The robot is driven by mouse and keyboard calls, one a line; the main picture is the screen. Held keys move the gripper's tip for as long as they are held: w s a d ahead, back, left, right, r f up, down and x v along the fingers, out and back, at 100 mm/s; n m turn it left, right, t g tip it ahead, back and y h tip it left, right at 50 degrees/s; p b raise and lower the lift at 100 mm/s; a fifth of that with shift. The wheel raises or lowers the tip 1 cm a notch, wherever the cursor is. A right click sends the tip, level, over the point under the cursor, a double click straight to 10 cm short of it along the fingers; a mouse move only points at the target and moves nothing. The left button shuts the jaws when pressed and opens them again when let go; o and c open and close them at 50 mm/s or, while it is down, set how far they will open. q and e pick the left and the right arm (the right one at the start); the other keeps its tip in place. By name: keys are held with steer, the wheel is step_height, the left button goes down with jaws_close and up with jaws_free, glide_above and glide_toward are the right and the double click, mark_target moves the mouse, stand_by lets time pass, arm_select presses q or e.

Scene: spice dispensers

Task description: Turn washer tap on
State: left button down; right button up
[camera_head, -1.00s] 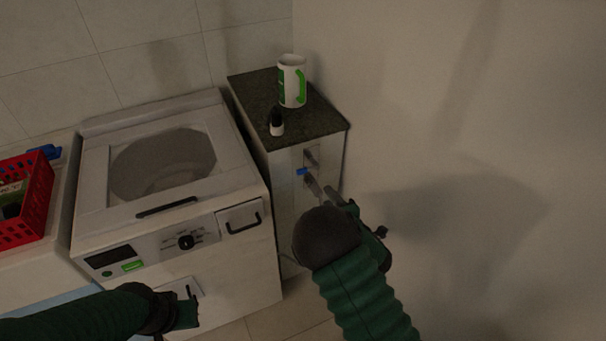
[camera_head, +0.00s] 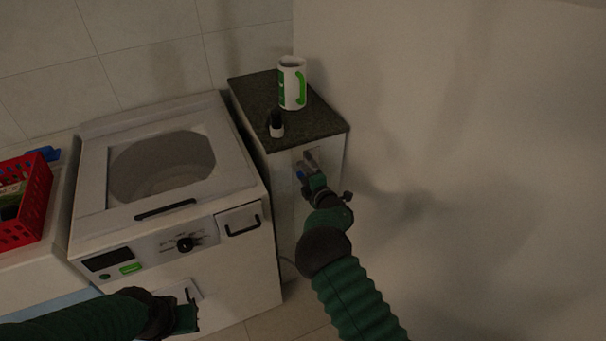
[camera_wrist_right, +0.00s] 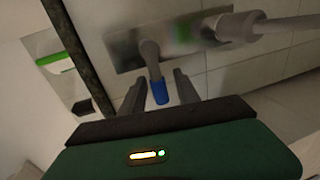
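The washer tap is a metal fitting with a blue-tipped lever on a metal plate (camera_wrist_right: 125,48). In the right wrist view the blue tip (camera_wrist_right: 159,92) lies between the two fingers of my right gripper (camera_wrist_right: 163,95), with gaps on both sides. The gripper is open. In the head view my right gripper (camera_head: 308,172) is at the front of the small cabinet and covers most of the tap; a bit of blue (camera_head: 300,175) shows at its left. The washer (camera_head: 170,235) stands left of the cabinet. My left gripper (camera_head: 186,314) is low in front of the washer; its fingers are not clear.
A grey hose or pipe (camera_wrist_right: 275,27) leads right from the tap. A wall stands close on the right. A red basket (camera_head: 30,205) is far left.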

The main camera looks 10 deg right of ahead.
jaws_close()
stand_by(0.3)
steer(key=shift+f, duration=0.2)
stand_by(1.0)
